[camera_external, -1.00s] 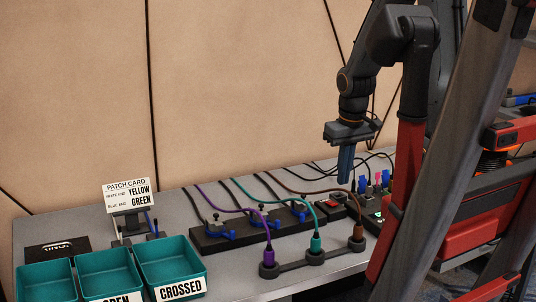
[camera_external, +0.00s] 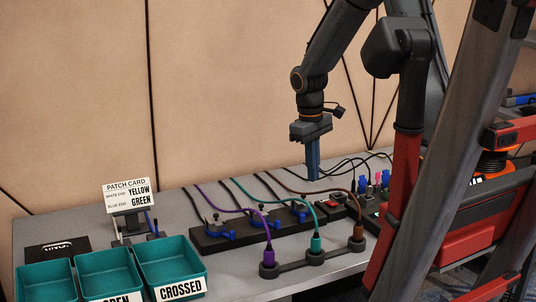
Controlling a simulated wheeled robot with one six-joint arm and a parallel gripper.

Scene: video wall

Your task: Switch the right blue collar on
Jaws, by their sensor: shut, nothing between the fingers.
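A black strip (camera_external: 245,236) lies on the grey bench with blue parts on it. A blue part (camera_external: 220,237) sits at its left and another blue part (camera_external: 299,211) towards its right end; I take these for the collars, but they are too small to tell whether they are on or off. My gripper (camera_external: 313,177) points straight down above the back of the bench, behind the strip's right end and apart from it. Its blue fingers are together and empty.
Purple (camera_external: 268,233), teal (camera_external: 316,242) and brown (camera_external: 357,231) plugs stand in a dark holder in front. A small box with a red button (camera_external: 331,203) is right of the strip. Teal trays (camera_external: 108,262) and a patch card (camera_external: 126,193) are at the left.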

